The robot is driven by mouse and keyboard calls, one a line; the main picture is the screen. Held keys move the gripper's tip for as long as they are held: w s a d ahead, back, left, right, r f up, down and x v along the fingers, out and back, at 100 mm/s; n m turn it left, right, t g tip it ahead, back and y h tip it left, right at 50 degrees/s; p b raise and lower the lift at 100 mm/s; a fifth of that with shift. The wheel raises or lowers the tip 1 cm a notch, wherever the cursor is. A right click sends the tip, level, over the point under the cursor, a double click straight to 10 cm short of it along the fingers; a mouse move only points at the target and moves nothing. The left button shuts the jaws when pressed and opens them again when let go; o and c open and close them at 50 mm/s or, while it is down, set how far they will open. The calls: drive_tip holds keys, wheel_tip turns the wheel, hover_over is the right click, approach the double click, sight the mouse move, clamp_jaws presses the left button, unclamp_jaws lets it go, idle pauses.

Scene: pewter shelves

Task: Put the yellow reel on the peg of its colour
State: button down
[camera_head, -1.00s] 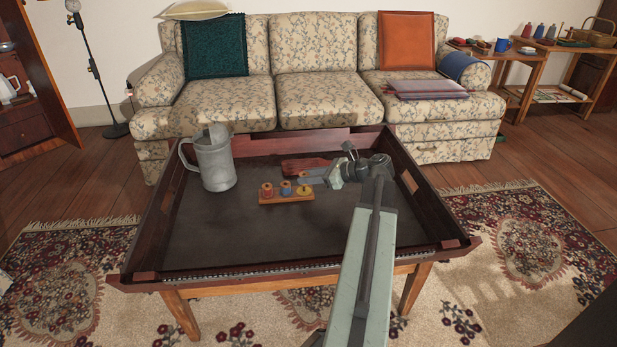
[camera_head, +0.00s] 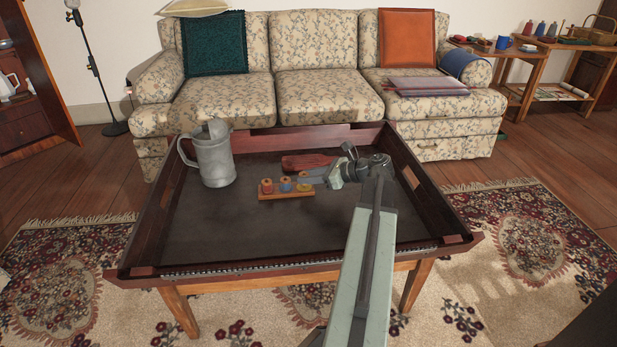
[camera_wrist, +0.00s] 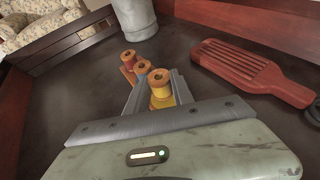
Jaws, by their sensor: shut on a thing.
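The yellow reel (camera_wrist: 161,100) has a wooden top and is between the two fingers of my gripper (camera_wrist: 158,86), which is shut on it. In the head view the yellow reel (camera_head: 304,186) is at the right end of a small wooden peg rack (camera_head: 272,196), in line with a red reel (camera_head: 267,186) and a blue reel (camera_head: 285,186). My gripper (camera_head: 306,180) reaches in from the right there. In the wrist view the red reel (camera_wrist: 129,61) stands beyond the middle one. The fingers hide the yellow reel's lower end, so I cannot tell whether it is fully seated on a peg.
A grey metal mug (camera_head: 214,162) stands left of the rack on the dark tray table (camera_head: 220,235). A red slotted spatula (camera_wrist: 235,68) lies behind my gripper. Raised wooden sides surround the tabletop. The front of the table is clear.

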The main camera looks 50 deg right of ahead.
drive_tip(key=c, duration=1)
unclamp_jaws()
drive_tip(key=p+v, duration=0.3)
drive_tip(key=v, duration=0.4)
drive_tip(key=shift+s+d+r, duration=0.1)
drive_tip(key=shift+s+r, duration=0.05)
drive_tip(key=shift+s, duration=0.2)
